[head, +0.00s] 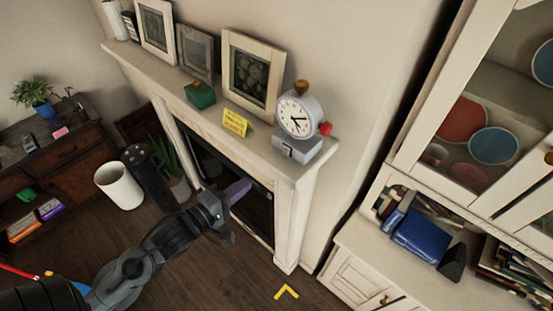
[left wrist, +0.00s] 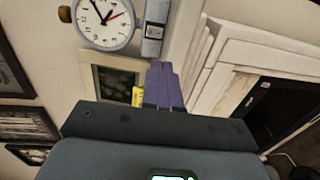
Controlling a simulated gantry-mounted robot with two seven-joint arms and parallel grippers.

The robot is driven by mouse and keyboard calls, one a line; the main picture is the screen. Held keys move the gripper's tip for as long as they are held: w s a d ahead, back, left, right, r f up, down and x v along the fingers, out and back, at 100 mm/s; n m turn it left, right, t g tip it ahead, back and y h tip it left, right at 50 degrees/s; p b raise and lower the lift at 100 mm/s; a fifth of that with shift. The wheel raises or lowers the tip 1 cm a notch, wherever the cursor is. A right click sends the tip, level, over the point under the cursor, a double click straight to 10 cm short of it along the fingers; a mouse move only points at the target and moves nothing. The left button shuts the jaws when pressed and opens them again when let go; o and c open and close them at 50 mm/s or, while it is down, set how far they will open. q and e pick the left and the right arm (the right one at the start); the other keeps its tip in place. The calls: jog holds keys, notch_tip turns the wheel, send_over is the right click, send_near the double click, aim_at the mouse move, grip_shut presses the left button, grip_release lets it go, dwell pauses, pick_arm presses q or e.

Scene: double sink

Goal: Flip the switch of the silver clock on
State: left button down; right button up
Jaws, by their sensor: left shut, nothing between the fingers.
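The silver clock (head: 300,118) stands at the right end of the mantel, with a white dial, a wooden knob on top and a red knob at its right side. Its grey base (head: 300,150) has a small switch (head: 287,152) on the front; I cannot tell its setting. In the left wrist view the clock (left wrist: 104,22) lies sideways at the top, with its base (left wrist: 153,38) right of it. My left gripper (head: 240,190), with purple fingers, is shut and empty, lower left of the clock and apart from it. Its fingers (left wrist: 162,85) point toward the base.
The white mantel (head: 205,112) also holds framed pictures (head: 252,75), a green box (head: 200,95) and a yellow sign (head: 235,122). A white cabinet (head: 360,262) with books stands at right. A white bin (head: 119,186) and a dark dresser (head: 60,150) are at left.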

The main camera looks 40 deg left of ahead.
pick_arm(q)
jog(key=b, duration=0.6)
send_near(286, 155)
jog(key=w+p, duration=0.1)
jog(key=w, duration=0.2)
jog(key=w+p, duration=0.1)
jog(key=w, duration=0.1)
jog(key=shift+w+a+f+p, duration=0.2)
jog(key=shift+f+p, duration=0.05)
jog(key=shift+p, duration=0.05)
jog(key=shift+w+f, duration=0.15)
jog(key=shift+w, duration=0.55)
pick_arm(e)
jog(key=shift+f, duration=1.65)
pick_arm(q)
jog(key=shift+d+f, duration=0.1)
pick_arm(e)
jog(key=shift+a+f, duration=0.1)
